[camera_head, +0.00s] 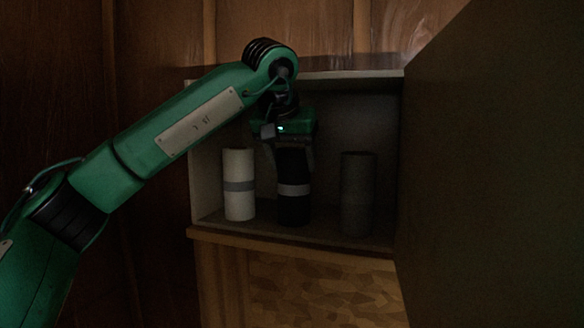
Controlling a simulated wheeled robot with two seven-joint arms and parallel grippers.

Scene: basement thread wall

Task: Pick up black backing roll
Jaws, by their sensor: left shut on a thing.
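The black backing roll (293,207) stands upright in the middle of an open cabinet compartment, with a grey band around it. My left gripper (292,152) comes down from above and is shut on the top of the black roll. The fingertips are dark and hard to tell apart from the roll. The roll's base looks to be at the shelf floor; I cannot tell whether it touches. My right gripper does not show.
A white roll (239,168) with a grey band stands close to the left of the black roll. A dark grey roll (358,195) stands to the right. The cabinet (206,182) has side walls and a top edge close around my arm. A large dark panel (480,190) fills the right side.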

